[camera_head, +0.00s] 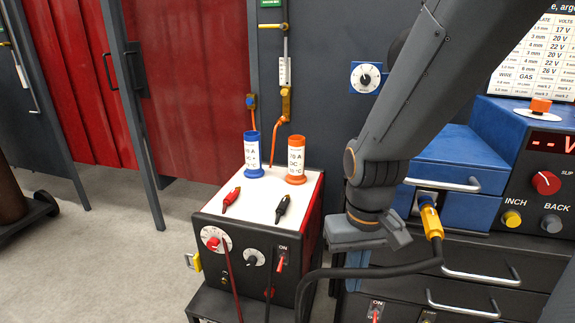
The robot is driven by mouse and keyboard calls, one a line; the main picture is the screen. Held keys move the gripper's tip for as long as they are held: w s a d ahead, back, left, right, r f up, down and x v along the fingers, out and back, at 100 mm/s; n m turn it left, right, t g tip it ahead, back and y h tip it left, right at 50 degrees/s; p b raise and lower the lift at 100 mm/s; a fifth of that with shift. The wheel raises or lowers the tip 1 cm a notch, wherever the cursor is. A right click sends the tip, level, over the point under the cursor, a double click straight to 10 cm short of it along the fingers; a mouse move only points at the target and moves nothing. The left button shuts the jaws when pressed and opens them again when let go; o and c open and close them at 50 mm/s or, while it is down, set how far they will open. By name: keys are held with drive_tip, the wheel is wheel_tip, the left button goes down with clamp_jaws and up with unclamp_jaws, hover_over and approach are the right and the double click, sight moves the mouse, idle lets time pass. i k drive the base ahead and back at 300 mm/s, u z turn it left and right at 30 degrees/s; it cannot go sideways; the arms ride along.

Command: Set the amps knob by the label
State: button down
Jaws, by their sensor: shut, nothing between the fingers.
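A black welding machine with a white top (309,190) stands at the centre. Its front has a red knob on a white dial (213,242) at the left and a black knob on a white dial (253,259); their small markings are too small to read, so I cannot tell which is the amps knob. A blue tube (254,165) and an orange tube (296,170) stand on top with labels giving amps, DC and a temperature; the figures are partly hard to read. My gripper (385,236) is shut and empty, right of the machine and apart from both knobs.
Red and black clamps (283,207) lie on the white top, with cables hanging down the front past the knobs. A red switch (281,261) is beside the black knob. Blue and black drawers (455,185) stand close right of my gripper.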

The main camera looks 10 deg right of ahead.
sight(213, 243)
drive_tip(key=k, duration=1)
drive_tip(key=u, duration=1.4)
drive_tip(key=i, duration=0.85)
drive_tip(key=z, duration=1)
